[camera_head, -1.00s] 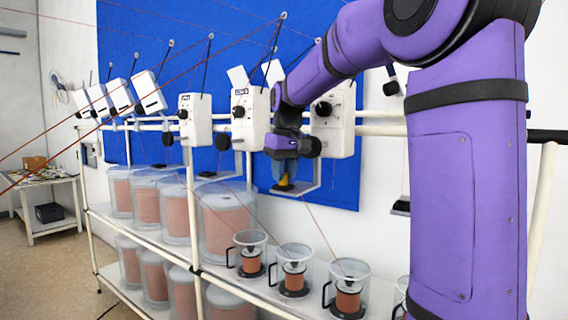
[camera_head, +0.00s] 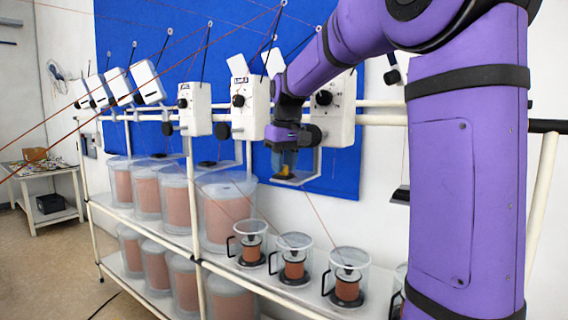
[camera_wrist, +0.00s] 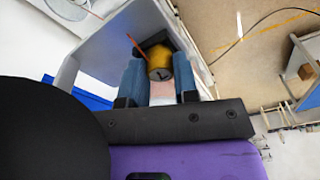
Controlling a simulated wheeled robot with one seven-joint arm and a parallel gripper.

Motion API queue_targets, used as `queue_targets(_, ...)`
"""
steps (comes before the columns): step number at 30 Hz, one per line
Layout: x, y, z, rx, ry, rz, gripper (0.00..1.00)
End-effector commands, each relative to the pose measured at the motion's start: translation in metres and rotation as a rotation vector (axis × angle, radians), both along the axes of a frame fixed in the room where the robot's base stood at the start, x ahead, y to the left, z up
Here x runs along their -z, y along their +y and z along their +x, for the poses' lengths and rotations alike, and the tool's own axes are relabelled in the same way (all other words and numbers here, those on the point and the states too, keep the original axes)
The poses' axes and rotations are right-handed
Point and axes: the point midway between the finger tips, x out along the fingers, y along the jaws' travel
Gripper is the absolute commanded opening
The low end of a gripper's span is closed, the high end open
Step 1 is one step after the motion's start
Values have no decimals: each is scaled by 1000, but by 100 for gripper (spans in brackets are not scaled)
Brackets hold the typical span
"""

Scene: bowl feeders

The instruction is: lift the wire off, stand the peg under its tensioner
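A yellow peg (camera_wrist: 160,62) shows in the wrist view between the two blue fingertips of my gripper (camera_wrist: 160,78), against a dark block in a grey bracket (camera_wrist: 95,45). An orange wire (camera_wrist: 137,45) runs to the peg's upper left; whether it touches the peg is unclear. In the head view my gripper (camera_head: 284,164) points down over the bracket (camera_head: 296,180) under a white tensioner (camera_head: 335,112), with a bit of the yellow peg (camera_head: 284,171) below it. The fingers are very near the peg's sides; I cannot tell whether they press on it.
More white tensioners (camera_head: 195,108) line the rail (camera_head: 380,119) to the left. Clear bowls with copper spools (camera_head: 293,262) stand on the shelf below. Thin orange wires cross the upper left. A small table (camera_head: 45,170) stands far left.

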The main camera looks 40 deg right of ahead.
Motion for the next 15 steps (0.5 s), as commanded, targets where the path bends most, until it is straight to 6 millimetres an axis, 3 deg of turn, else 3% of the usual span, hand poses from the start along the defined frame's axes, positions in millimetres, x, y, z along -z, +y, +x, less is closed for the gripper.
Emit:
queue_targets(1, 0, 0, 0, 0, 0, 0, 39)
queue_targets(3, 0, 0, 0, 0, 0, 0, 55)
queue_targets(4, 0, 0, 0, 0, 0, 0, 57)
queue_targets(15, -7, 0, -1, 0, 0, 0, 57)
